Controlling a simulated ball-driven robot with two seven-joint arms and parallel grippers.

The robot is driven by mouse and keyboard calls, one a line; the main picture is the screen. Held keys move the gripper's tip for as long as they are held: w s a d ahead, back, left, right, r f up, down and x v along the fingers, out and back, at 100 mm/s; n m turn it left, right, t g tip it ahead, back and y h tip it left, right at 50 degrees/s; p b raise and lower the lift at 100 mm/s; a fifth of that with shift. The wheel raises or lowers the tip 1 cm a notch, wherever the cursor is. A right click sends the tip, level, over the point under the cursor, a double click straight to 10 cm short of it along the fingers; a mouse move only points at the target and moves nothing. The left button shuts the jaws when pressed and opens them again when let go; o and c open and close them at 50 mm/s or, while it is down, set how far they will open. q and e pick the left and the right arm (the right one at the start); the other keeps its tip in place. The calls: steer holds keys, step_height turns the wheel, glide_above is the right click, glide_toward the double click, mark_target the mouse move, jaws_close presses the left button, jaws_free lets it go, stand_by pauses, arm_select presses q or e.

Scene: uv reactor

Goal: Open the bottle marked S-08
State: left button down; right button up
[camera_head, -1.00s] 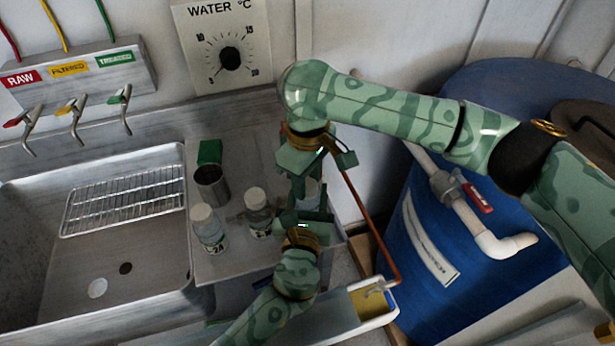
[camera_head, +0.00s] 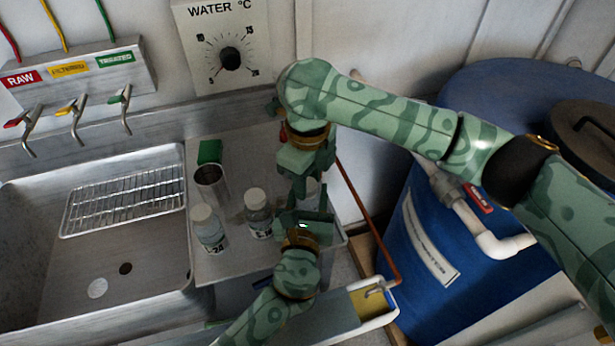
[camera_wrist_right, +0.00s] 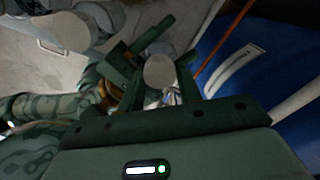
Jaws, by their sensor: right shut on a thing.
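A bottle (camera_head: 311,188) with a pale round cap stands between my two grippers, largely hidden in the head view. Its label cannot be read. My right gripper (camera_head: 303,180) comes down from above and is shut on the cap (camera_wrist_right: 160,71), which shows from above between its fingers in the right wrist view. My left gripper (camera_head: 305,214) reaches in from below, its fingers on either side of the bottle's body. Two more white-capped bottles stand to the left, one nearer (camera_head: 209,230) and one farther (camera_head: 258,212); their labels are too small to read surely.
A metal cup (camera_head: 211,180) and a green block (camera_head: 209,151) stand behind the bottles on the steel counter (camera_head: 235,262). The sink (camera_head: 60,270) with its wire rack (camera_head: 125,200) is left. A blue barrel (camera_head: 440,235) with white pipe stands right.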

mark_target(308, 184)
steer(key=shift+n, duration=0.7)
steer(key=shift+r, duration=0.1)
steer(key=shift+r, duration=1)
steer(key=shift+r, duration=2)
arm_select(q)
steer(key=c, duration=0.6)
jaws_free()
steer(key=shift+c, duration=0.2)
